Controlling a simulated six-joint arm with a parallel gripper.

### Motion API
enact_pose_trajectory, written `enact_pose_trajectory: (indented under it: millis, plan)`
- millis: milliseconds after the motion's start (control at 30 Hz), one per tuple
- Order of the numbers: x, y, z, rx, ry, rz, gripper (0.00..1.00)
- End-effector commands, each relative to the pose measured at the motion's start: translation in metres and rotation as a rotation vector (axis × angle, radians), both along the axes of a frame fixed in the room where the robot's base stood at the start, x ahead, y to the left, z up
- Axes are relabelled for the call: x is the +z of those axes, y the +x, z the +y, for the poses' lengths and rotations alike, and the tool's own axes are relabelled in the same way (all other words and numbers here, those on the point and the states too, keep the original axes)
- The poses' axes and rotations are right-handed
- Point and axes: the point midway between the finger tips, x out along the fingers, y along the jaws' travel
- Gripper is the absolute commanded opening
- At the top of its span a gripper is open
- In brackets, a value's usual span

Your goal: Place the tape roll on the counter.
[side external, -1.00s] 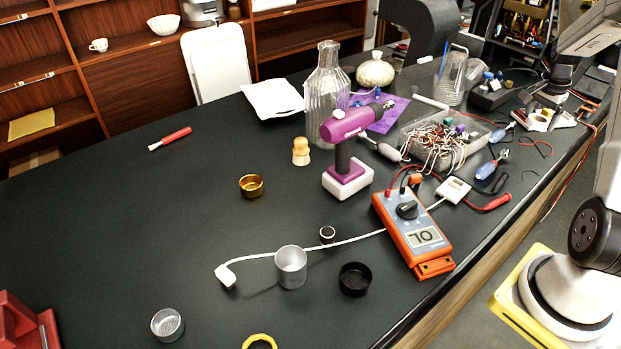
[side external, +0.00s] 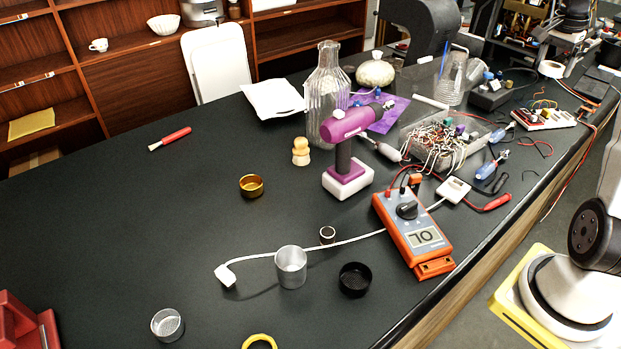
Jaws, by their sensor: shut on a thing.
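The tape roll (side external: 551,69) shows as a small white ring at the upper right, near the far right part of the black counter (side external: 120,230). My gripper (side external: 558,60) is at the upper right, shut on the tape roll. The fingers are small and dark in this view, so the exact grip is hard to make out. I cannot tell whether the roll touches the counter or hangs just above it.
A breadboard with wires (side external: 545,117) lies in front of the roll. A clear bin of cables (side external: 440,145), multimeter (side external: 412,230), purple drill (side external: 345,150) and glass bottle (side external: 328,90) crowd the right half. The counter's left half is mostly clear.

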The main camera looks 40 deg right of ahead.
Motion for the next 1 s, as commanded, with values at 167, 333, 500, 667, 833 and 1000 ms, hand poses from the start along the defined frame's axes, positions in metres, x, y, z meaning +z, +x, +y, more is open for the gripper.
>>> enact_pose_trajectory:
  millis: [167,333,500,667,833,1000]
  plan:
    - [0.002,0.031,0.028,0.08,-0.003,-0.002,0.26]
    - [0.004,0.066,0.065,0.179,-0.004,-0.002,0.26]
    - [0.005,0.1,0.111,0.291,-0.004,-0.002,0.26]
    - [0.006,0.126,0.157,0.397,-0.004,-0.002,0.26]
    - [0.006,0.147,0.208,0.509,-0.004,-0.003,0.26]
    - [0.007,0.162,0.259,0.621,-0.003,-0.003,0.26]
